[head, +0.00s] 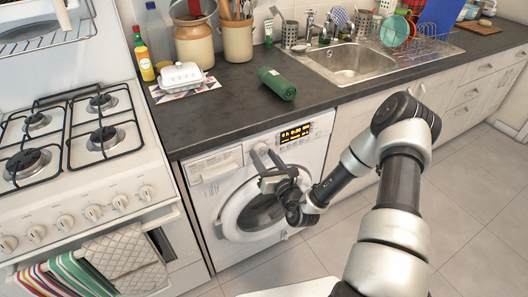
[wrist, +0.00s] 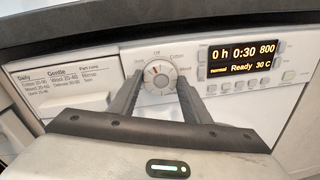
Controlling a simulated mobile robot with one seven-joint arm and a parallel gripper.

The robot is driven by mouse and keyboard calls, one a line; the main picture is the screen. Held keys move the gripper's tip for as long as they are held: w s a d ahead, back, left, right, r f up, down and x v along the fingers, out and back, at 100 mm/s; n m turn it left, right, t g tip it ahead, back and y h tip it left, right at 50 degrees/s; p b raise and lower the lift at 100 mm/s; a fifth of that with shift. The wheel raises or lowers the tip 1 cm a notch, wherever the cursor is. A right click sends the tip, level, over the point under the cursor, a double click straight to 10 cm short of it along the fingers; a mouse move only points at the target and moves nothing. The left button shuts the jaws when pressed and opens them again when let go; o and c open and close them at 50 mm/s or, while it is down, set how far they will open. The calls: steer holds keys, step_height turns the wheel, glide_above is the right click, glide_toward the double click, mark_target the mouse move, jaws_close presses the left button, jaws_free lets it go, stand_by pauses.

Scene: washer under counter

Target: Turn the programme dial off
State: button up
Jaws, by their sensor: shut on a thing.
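The lit display (wrist: 240,57) reads "0 h 0:30 800", "normal", "Ready" and "30 C".
The dark counter (head: 215,115) overhangs just above the panel. Small buttons (wrist: 252,82) sit below and beside the display. The detergent drawer (wrist: 75,95) is left of the dial. A gas cooker (head: 80,150) stands left of the washer. The floor in front is clear.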

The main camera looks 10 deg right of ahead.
steer(key=shift+m+p, duration=1.25)
steer(key=shift+m, duration=0.45)
steer(key=o, duration=1)
steer(key=shift+o, duration=0.2)
steer(key=p+v, duration=0.1)
steer(key=v, duration=1.6)
steer(key=shift+s+d+r, duration=0.2)
steer(key=shift+d+r, duration=0.05)
